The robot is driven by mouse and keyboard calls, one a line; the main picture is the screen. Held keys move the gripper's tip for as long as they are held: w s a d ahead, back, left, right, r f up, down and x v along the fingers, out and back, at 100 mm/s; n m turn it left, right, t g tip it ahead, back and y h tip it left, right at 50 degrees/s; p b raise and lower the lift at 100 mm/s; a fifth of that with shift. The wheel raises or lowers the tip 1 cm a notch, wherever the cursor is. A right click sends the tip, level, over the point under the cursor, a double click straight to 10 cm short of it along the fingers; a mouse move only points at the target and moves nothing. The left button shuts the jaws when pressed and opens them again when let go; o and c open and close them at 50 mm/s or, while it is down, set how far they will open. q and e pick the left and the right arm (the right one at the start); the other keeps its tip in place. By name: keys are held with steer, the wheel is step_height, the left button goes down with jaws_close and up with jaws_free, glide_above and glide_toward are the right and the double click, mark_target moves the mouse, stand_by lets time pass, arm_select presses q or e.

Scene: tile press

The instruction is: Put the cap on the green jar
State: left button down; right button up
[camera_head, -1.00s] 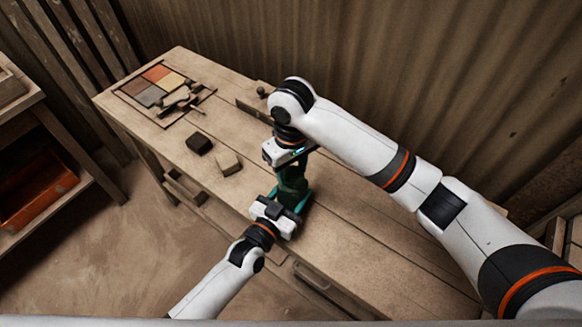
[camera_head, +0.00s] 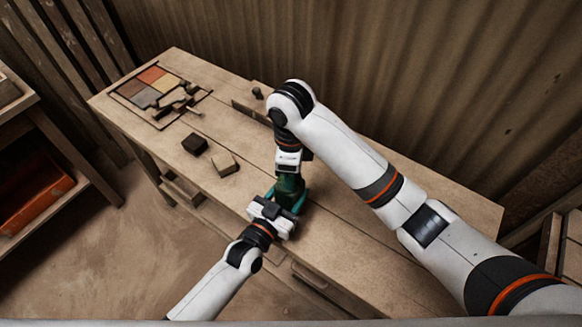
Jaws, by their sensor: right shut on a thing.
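The green jar (camera_head: 289,187) stands on the workbench, dark green, with its lower part partly hidden by my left gripper. My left gripper (camera_head: 287,200) is at the jar's lower body, its teal fingers beside it; how tightly they close is hidden. My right gripper (camera_head: 289,173) points down right above the jar and is shut on the cap. The cap itself is largely hidden by the gripper, and I cannot tell whether it touches the jar.
On the workbench (camera_head: 360,240) lie a dark block (camera_head: 195,143) and a pale block (camera_head: 224,164). A tray of coloured tiles (camera_head: 133,88) with a tool on it is at the far left. A small dark knob (camera_head: 257,93) stands near the wall. The bench's right part is clear.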

arm_select(q)
steer(key=shift+f, duration=0.1)
arm_select(e)
steer(key=o, duration=1)
steer(key=shift+c, duration=0.2)
steer(key=shift+r, duration=0.1)
steer(key=shift+r, duration=2.2)
steer(key=shift+c, duration=0.5)
